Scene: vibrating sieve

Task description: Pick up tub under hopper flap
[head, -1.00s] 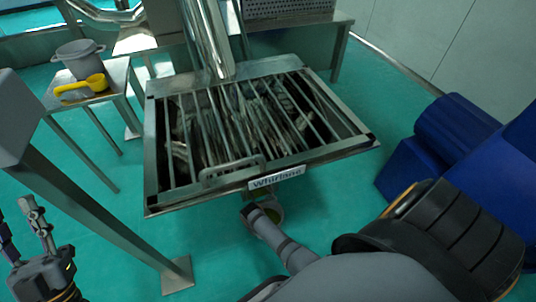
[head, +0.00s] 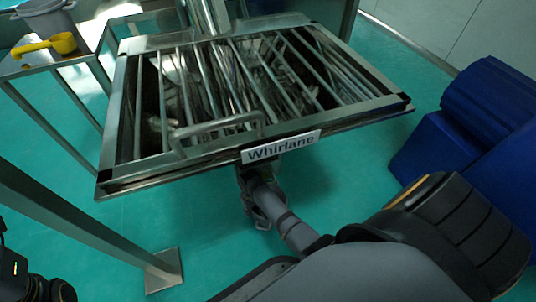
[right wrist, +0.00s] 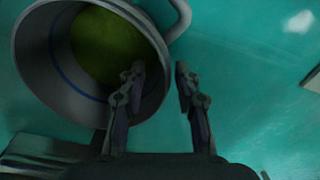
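The grey tub (right wrist: 160,88) shows in the right wrist view with its mouth toward the camera, a blue line around its inside wall, green matter within and a loop handle at the top. My right gripper (right wrist: 159,72) is open. Its left finger overlaps the tub's mouth and its right finger is outside, with the rim between them; contact cannot be told. In the head view the right gripper (head: 258,190) is below the front edge of the barred hopper (head: 118,172), which hides most of the tub. Only part of my left gripper (head: 38,290) shows at lower left, its fingertips out of frame.
A metal side table (head: 85,52) at upper left holds a yellow scoop (head: 62,43) and a grey pot (head: 45,17). A metal post with a foot plate (head: 163,268) stands at left. Blue bins (head: 465,150) stand at right. Green floor is open below the hopper.

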